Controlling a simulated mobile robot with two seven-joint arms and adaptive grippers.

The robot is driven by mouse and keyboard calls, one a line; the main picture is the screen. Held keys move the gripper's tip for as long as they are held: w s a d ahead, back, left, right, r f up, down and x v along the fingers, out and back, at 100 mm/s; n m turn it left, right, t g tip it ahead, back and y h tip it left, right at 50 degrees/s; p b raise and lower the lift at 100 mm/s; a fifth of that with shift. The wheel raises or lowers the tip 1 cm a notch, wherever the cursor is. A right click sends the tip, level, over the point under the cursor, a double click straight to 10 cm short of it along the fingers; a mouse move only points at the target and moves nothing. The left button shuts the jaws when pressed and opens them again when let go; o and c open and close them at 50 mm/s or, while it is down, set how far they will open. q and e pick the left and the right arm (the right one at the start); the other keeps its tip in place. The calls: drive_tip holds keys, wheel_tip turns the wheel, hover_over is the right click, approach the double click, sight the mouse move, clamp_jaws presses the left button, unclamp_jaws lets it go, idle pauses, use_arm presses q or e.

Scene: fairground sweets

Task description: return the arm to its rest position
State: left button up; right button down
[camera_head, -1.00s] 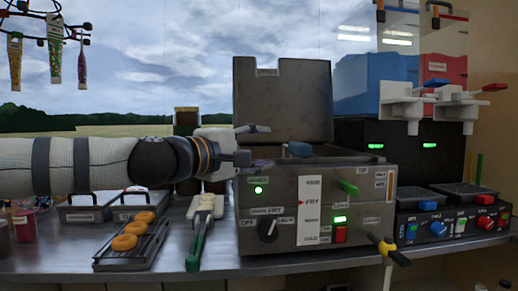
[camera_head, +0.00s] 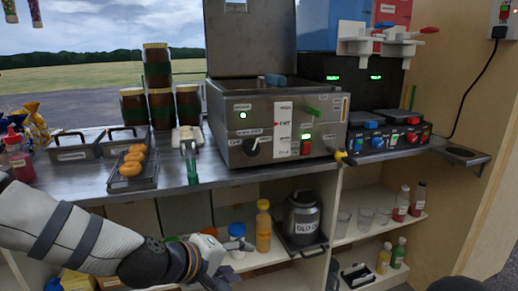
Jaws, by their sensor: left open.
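My left arm comes in from the lower left, in front of the counter's front edge. Its gripper (camera_head: 222,270) is low in the picture, in front of the lower shelves, and apart from the fryer. It is open, and I see nothing between its fingers. The arm covers part of the shelving behind it. My right gripper is not in view.
The fryer (camera_head: 228,152) stands on the counter with its lid up. Stacked jars (camera_head: 160,109) stand behind. A yellow bottle (camera_head: 263,230) and a dark canister (camera_head: 301,222) are on the shelf below.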

use_arm(q)
drive_tip(key=s+a+f+m+g+y+p, duration=0.1)
drive_tip(key=s+a+f+m+g, duration=0.15)
drive_tip(key=s+f, duration=0.65)
drive_tip(key=s+a+f+m+g+y+p, duration=0.1)
drive_tip(key=s+a+f+g+y, duration=0.15)
drive_tip(key=s+f, duration=0.65)
drive_tip(key=s+a+m+g+y+p, duration=0.1)
drive_tip(key=s+a, duration=0.3)
drive_tip(key=s, duration=0.6)
drive_tip(key=s+a+r+m+g+y, duration=0.1)
drive_tip(key=s+a, duration=0.3)
drive_tip(key=s, duration=0.6)
drive_tip(key=s+a+r+m+g+y+p, duration=0.1)
drive_tip(key=s+a, duration=0.4)
drive_tip(key=s, duration=0.5)
drive_tip(key=shift+s+r+m+g+p, duration=0.2)
drive_tip(key=shift+m+g+p, duration=0.25)
drive_tip(key=shift+g, duration=0.75)
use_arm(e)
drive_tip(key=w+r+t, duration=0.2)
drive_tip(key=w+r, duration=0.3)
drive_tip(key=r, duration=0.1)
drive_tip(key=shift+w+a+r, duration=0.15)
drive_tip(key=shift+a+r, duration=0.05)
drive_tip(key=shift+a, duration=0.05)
